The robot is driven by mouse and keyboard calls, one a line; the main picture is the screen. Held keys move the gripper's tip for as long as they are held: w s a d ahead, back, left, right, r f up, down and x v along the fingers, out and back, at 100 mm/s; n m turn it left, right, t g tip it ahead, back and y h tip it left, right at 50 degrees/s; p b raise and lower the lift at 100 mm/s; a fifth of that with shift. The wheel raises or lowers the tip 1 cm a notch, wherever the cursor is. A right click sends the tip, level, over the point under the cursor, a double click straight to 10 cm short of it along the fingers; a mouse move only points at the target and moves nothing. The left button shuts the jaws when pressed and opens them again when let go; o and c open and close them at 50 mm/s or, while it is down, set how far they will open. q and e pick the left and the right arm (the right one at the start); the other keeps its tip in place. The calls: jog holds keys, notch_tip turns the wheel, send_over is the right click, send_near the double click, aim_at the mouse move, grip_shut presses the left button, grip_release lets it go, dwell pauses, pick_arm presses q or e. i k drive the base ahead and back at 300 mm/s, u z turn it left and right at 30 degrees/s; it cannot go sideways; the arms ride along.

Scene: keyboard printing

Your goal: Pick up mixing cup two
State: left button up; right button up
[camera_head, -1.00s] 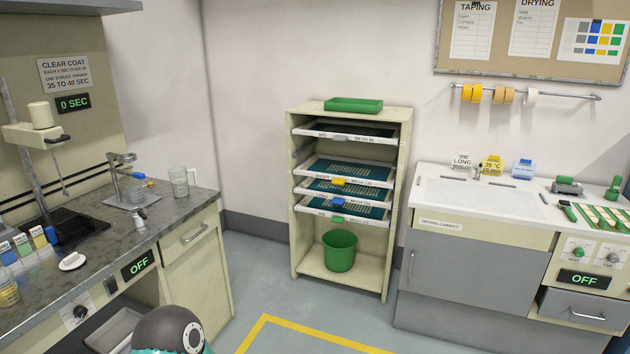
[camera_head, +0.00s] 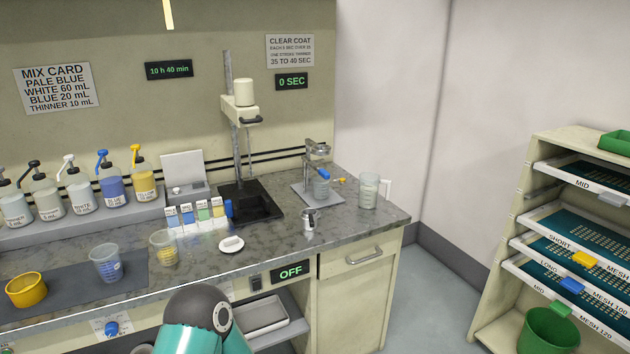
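Two clear graduated cups stand on the left part of the bench: one with blue markings (camera_head: 106,264) on a dark mat, and one with yellowish markings (camera_head: 164,247) to its right. I cannot read a label that tells which is mixing cup two. A teal and dark grey part of my own arm shows at the bottom. Neither gripper shows in the view.
A yellow bowl (camera_head: 26,290) is at the bench's left. Several pump bottles (camera_head: 110,182) line the back. Small labelled bottles (camera_head: 196,214), a white lid (camera_head: 230,244) and a stirrer stand (camera_head: 239,110) are mid-bench. A screen rack (camera_head: 500,240) stands right, with open floor between.

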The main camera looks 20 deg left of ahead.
aim_at(166, 249)
jog(key=u, duration=0.5)
jog(key=i, duration=1.1)
jog(key=u, duration=0.6)
jog(key=k, duration=0.7)
jog(key=u, duration=0.2)
jog(key=i, duration=0.8)
jog(key=z, duration=0.1)
